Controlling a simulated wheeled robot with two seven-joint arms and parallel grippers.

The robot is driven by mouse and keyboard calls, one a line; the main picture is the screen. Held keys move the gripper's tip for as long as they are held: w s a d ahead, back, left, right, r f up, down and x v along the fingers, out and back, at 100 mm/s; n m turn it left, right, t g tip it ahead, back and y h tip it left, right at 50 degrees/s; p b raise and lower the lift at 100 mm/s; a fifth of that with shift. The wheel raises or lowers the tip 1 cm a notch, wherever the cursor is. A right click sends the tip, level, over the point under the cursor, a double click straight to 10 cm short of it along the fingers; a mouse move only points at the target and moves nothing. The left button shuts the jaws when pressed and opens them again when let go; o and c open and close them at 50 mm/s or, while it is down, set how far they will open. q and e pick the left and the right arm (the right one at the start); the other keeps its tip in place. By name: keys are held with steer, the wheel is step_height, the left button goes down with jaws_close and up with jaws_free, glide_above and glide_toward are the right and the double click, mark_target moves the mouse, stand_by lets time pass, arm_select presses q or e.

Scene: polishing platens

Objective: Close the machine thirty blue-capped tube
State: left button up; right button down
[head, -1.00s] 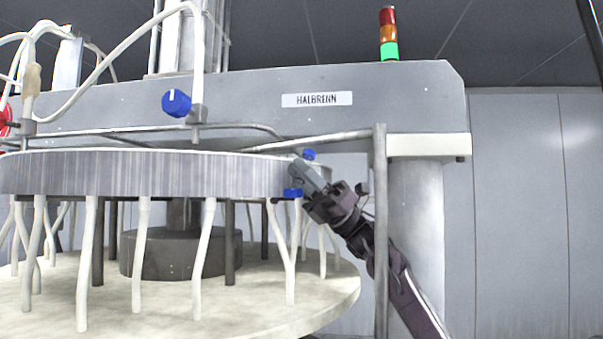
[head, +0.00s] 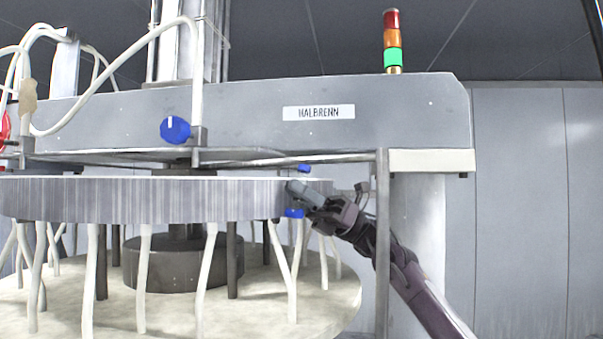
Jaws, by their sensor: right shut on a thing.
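The grey ribbed platen (head: 150,202) has white tubes (head: 144,285) hanging below its rim. At its right edge, a small blue cap (head: 294,213) shows just under the fingers of my right gripper (head: 298,190). The gripper is shut on the blue-capped part at the rim; its fingers hide most of the grip. Another small blue cap (head: 304,168) shows just above and behind the fingers. My left gripper is not in view.
A grey beam labelled HALBRENN (head: 319,113) spans behind the platen. A vertical metal post (head: 382,240) stands close beside my right arm. A pale round table (head: 265,318) lies below. A stack light (head: 393,58) glows green.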

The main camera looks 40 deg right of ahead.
steer(key=shift+s+a+r+n+g+h+p, duration=0.1)
steer(key=shift+a+n+g+h+p, duration=0.15)
steer(key=shift+n+g+h, duration=0.25)
steer(key=shift+a+r+n+g+h+p, duration=0.1)
steer(key=shift+a+n+g+h+p, duration=0.1)
steer(key=shift+n+g+h, duration=0.3)
steer(key=shift+a+f, duration=0.1)
steer(key=c, duration=1.6)
jaws_free()
steer(key=shift+o, duration=0.2)
steer(key=shift+f+m+t, duration=0.15)
steer(key=shift+m+t, duration=0.15)
